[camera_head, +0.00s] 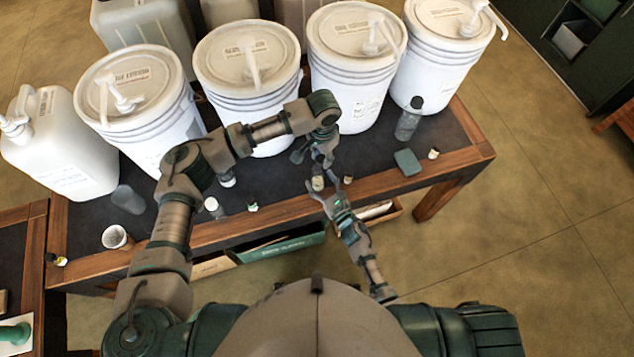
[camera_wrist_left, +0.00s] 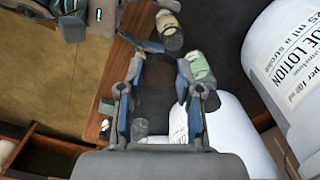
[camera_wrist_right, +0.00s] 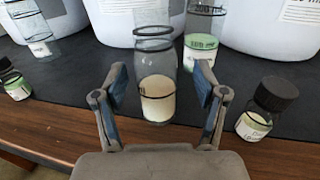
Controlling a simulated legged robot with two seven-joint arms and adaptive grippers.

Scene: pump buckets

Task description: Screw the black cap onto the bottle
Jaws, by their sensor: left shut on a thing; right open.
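A clear bottle with cream contents (camera_wrist_right: 157,100) stands upright on the dark table. In the right wrist view it is between the fingers of my right gripper (camera_wrist_right: 160,95), which are open and apart from it. The bottle also shows in the left wrist view (camera_wrist_left: 170,32), beyond the fingertips of my left gripper (camera_wrist_left: 160,75). The left gripper is shut on a dark cap-like thing (camera_wrist_left: 155,76), whose shape is hard to make out. In the head view the left gripper (camera_head: 316,158) is just beyond the right gripper (camera_head: 331,190).
A clear bottle with green contents (camera_wrist_right: 201,45) stands close behind. Black-capped small bottles stand right (camera_wrist_right: 258,122) and left (camera_wrist_right: 17,88). Several large white buckets (camera_head: 250,60) line the far side. A green box (camera_head: 407,162) sits near the table's right end.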

